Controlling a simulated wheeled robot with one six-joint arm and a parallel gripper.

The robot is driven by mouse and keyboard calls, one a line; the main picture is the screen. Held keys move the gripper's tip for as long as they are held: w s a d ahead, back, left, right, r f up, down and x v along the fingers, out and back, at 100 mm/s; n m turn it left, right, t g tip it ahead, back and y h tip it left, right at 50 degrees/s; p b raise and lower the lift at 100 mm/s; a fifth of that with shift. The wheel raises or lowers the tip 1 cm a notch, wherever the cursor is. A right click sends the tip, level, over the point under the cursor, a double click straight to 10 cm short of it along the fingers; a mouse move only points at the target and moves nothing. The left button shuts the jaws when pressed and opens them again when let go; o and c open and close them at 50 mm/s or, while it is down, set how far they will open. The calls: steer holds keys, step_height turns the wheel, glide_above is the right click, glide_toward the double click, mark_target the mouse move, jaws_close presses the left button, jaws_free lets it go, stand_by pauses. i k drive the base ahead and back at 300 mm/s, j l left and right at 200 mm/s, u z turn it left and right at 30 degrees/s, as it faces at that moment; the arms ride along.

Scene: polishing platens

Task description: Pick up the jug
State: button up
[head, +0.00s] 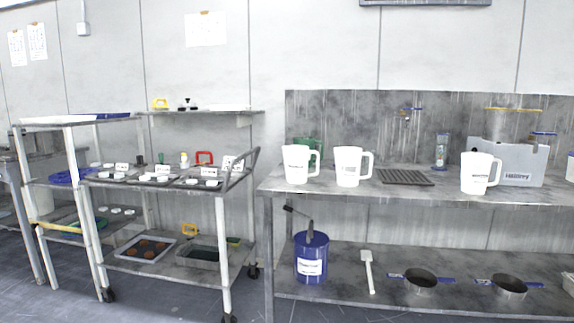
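White jugs stand upright on the steel bench top (400,201). One white jug (295,165) is near the bench's left end with its handle to the right. A second white jug (348,167) stands just right of it, with a dark printed label. A third white jug (477,174) stands further right, in front of a grey box. A green jug (316,146) is behind the leftmost white one and partly hidden by it. The pictures do not show which jug the task means. My gripper is not in view.
A dark ribbed mat (405,177) lies between the second and third white jugs. A grey box (522,175) and a clear bottle (441,152) stand behind. A blue bucket (311,262) and pans (420,284) sit on the lower shelf. A trolley (225,222) stands left; floor shows in front.

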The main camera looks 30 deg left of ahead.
mark_target(295, 157)
steer(key=k+j+u, duration=0.1)
steer(key=u, duration=0.95)
